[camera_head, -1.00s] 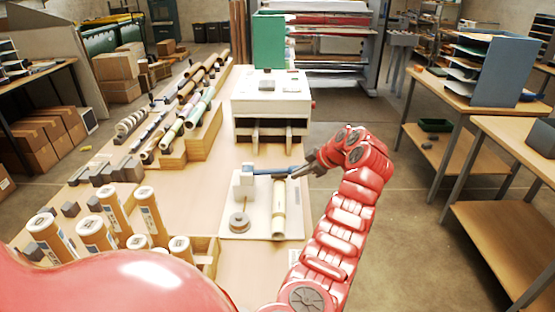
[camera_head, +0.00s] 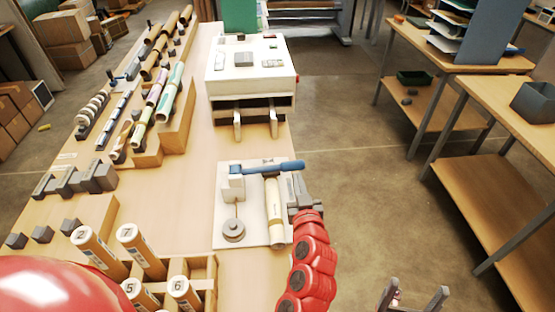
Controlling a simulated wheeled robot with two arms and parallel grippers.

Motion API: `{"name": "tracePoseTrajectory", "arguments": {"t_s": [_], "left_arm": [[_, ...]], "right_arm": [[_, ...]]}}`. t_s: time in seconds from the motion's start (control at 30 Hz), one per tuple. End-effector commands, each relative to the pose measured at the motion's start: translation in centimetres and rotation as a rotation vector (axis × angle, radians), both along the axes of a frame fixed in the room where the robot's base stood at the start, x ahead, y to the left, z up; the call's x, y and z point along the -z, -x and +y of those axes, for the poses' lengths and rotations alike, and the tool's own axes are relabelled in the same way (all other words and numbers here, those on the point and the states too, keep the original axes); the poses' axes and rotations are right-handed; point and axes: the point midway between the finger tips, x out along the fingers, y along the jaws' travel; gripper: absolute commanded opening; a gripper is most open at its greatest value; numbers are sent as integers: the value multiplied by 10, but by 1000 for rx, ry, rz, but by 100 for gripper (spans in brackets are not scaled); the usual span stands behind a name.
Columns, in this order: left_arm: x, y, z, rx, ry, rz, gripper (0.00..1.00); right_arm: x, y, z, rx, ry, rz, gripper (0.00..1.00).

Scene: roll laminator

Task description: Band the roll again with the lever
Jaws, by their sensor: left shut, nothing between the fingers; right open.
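The blue lever (camera_head: 277,168) reaches to the right from the top of a white block (camera_head: 233,187) on a pale board (camera_head: 225,207). It lies across the upper end of a cream roll (camera_head: 274,212), which lies lengthwise on the board. I cannot make out a band on the roll. A grey round weight (camera_head: 233,230) sits below the block, with a thin cord or rod between them. My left gripper (camera_head: 297,180) is shut and empty, close to the lever's right end and beside the roll; I cannot tell whether it touches either. My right gripper (camera_head: 412,298) is open and empty at the bottom edge, away from the board.
The white laminator (camera_head: 250,85) stands beyond the board. Racked rolls (camera_head: 168,95) and grey blocks (camera_head: 75,181) lie to the left. Numbered tubes (camera_head: 143,250) stand in a wooden crate (camera_head: 205,265) at the front. Open floor lies right of the table.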

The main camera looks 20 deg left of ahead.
Motion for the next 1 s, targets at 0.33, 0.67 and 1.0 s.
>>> {"name": "tracePoseTrajectory", "arguments": {"t_s": [0.33, 0.67, 1.0], "left_arm": [[0, -52, 23, -6, -2, 4, 0], [30, -94, 37, 0, 0, 0, 0], [48, -97, 37, 0, 1, -1, 0]], "right_arm": [[-32, 0, 0, 0, 0, 0, 86], [-31, 0, 0, 0, 0, 0, 86], [-25, 0, 0, 0, 0, 0, 86]]}}
